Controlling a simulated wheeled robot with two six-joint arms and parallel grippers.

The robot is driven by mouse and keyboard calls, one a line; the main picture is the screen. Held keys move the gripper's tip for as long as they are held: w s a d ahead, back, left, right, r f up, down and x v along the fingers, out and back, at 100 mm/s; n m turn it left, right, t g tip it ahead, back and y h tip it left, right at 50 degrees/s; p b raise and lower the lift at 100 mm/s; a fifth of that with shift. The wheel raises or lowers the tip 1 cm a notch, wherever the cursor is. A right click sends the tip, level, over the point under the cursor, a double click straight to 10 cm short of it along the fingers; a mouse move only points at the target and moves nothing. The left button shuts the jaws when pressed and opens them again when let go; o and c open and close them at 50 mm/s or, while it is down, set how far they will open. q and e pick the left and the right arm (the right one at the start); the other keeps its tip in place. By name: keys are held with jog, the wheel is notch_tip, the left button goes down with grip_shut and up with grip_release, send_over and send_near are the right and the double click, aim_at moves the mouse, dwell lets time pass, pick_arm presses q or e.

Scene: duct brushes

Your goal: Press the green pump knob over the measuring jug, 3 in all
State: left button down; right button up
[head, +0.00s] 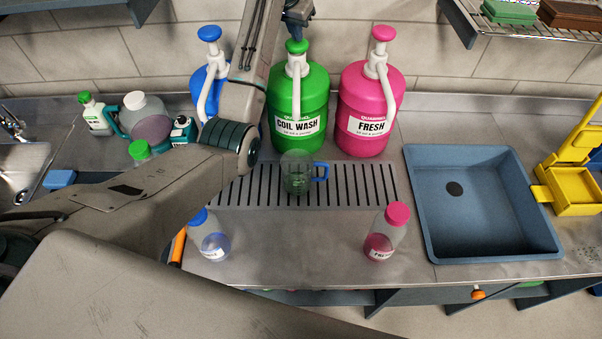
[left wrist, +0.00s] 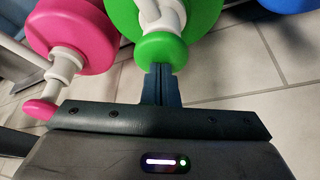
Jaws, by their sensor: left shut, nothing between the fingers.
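The green pump knob (head: 297,46) tops the white pump of the green COIL WASH jug (head: 300,100), at the back between the blue and pink ones. The clear measuring jug (head: 296,172) with a blue handle stands upright on the slotted drain, below the green pump's spout. Whether it holds liquid is unclear. My left gripper (head: 298,14) is shut and empty, just above the green knob. In the left wrist view the closed fingertips (left wrist: 160,70) are at the edge of the green knob (left wrist: 160,50); contact is unclear. My right gripper is not in view.
A blue pump jug (head: 208,80), partly behind my left arm, and a pink FRESH jug (head: 371,105) flank the green one. Small bottles with blue (head: 209,235) and pink (head: 387,235) caps stand in front. A blue-grey basin (head: 480,215) is at the right.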

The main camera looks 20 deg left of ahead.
pick_arm(q)
jog(key=shift+r, duration=2.55)
notch_tip(320, 180, up, 6)
